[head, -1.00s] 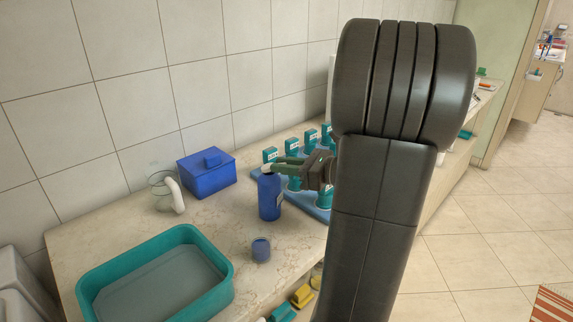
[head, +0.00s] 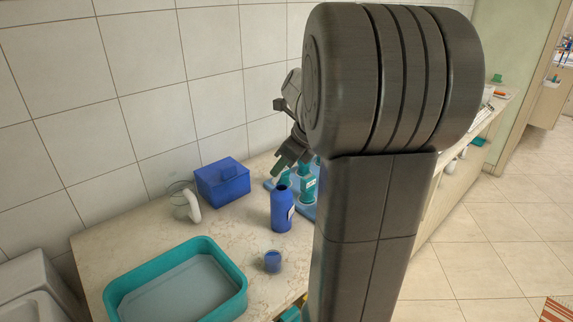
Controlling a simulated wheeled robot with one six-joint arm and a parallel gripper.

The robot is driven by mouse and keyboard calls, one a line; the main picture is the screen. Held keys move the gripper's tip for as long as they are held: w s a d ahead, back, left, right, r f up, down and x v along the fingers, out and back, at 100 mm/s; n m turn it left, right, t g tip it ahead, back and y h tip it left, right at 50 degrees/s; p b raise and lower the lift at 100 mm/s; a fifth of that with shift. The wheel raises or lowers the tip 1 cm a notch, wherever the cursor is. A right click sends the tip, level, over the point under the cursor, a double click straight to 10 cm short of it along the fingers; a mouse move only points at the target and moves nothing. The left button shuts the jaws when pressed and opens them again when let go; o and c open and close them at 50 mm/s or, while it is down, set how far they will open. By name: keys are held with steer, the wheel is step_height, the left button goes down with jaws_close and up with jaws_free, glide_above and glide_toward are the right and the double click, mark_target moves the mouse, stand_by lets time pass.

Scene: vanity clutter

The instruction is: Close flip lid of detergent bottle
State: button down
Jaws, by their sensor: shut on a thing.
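A dark blue detergent bottle (head: 282,211) with a pale label on its right side stands upright on the counter. Its neck and top face up, but its flip lid is too small to make out. My gripper (head: 281,167) is above the bottle's top, pointing down and to the left, with greenish fingers. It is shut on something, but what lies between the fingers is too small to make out. The fingertips look a little apart from the bottle's top. My large dark arm hides what is to the right.
A blue box (head: 222,183) and a clear jug with a white handle (head: 190,206) stand at the back. A small blue cup (head: 272,261) is in front of the bottle. A teal basin (head: 239,278) is at front left. Teal bottles (head: 307,185) stand close behind on a blue tray.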

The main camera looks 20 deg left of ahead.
steer(key=shift+a+h, duration=0.45)
steer(key=shift+h, duration=0.45)
steer(key=shift+f, duration=0.1)
steer(key=c, duration=1.3)
jaws_free()
steer(key=shift+w, duration=0.1)
steer(key=shift+r, duration=0.2)
steer(key=p+v, duration=0.1)
steer(key=v, duration=1.2)
steer(key=shift+r, duration=0.3)
steer(key=shift+f, duration=0.15)
